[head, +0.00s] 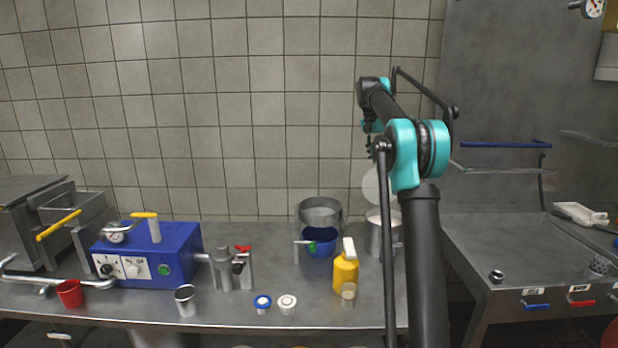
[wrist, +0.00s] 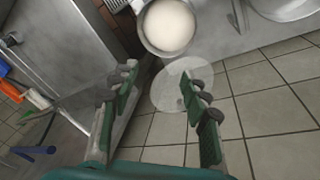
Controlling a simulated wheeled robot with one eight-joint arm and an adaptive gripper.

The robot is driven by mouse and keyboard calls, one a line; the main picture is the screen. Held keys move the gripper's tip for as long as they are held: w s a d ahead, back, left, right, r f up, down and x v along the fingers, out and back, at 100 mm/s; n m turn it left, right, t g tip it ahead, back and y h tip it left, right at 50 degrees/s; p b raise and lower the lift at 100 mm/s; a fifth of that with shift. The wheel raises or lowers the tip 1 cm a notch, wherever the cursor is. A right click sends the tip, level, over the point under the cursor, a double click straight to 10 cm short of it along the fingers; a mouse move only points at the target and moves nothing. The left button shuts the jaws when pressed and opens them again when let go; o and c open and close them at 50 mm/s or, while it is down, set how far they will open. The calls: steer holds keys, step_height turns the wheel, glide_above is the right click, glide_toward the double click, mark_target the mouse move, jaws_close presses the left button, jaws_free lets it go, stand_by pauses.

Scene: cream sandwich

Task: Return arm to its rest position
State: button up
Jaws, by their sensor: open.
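My gripper shows in the wrist view (wrist: 160,82) with its two fingers spread apart and nothing clasped between them. In the head view my gripper (head: 370,148) is partly hidden behind my raised arm, above the right end of the counter. A metal pot (head: 374,238) stands below it, partly covered by my arm. The wrist view shows a pot of white cream (wrist: 167,25) beyond the fingertips. A pale, translucent disc (wrist: 172,92) appears between and beyond the fingers; I cannot tell what supports it. It also shows above the pot in the head view (head: 370,184).
The steel counter (head: 230,318) holds a blue machine (head: 185,238), a red cup (head: 69,293), a metal cup (head: 185,300), a yellow bottle (head: 345,273) and a blue pan (head: 320,243). A steel table (head: 540,270) stands at right. The space above the counter's left is clear.

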steer(key=s+a+f+n+t+y, duration=0.1)
steer(key=s+a+f+n, duration=0.1)
steer(key=s+f, duration=0.8)
steer(key=s+a+f+n+t+y, duration=0.1)
steer(key=s+f, duration=0.9)
steer(key=s, duration=1.2)
steer(key=s+a+f+n+t+y, duration=0.1)
steer(key=s+a+f+n, duration=0.3)
steer(key=s+f, duration=0.6)
steer(key=s+n, duration=0.1)
steer(key=s, duration=0.5)
steer(key=shift+f+t, duration=0.4)
